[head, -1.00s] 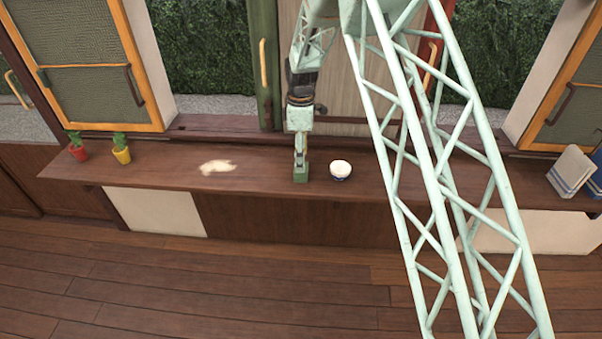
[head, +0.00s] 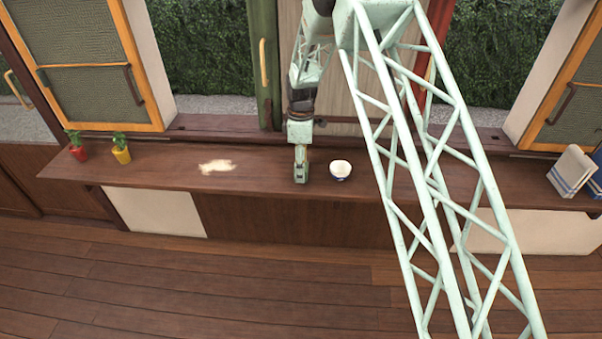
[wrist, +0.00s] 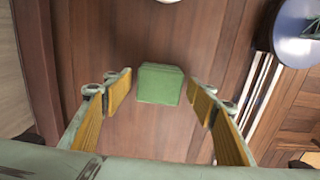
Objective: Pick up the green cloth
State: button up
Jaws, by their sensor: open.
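The green cloth (wrist: 160,84) shows in the wrist view as a compact, block-like green bundle on the brown wooden counter. It lies ahead of and between the two fingers of my gripper (wrist: 160,90), with a gap on each side. The fingers are spread, with yellowish inner pads, and hold nothing. In the head view my gripper (head: 301,174) points down at the counter, just left of the bowl, and largely hides the cloth.
A white bowl with a blue base (head: 340,170) stands close to the right of my gripper. The counter (head: 260,178) also bears a pale spill (head: 217,166), red (head: 79,153) and yellow (head: 122,155) plant pots at left, and white-and-blue cloths (head: 572,170) at right.

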jog(key=shift+c, duration=0.4)
jog(key=c, duration=0.8)
jog(key=shift+r, duration=0.15)
jog(key=shift+r, duration=1.55)
jog(key=shift+s+r, duration=0.15)
jog(key=s+d+r, duration=0.1)
jog(key=s+d, duration=0.3)
jog(key=s, duration=1.1)
jog(key=shift+d+r+p, duration=0.2)
jog(key=shift+p, duration=0.1)
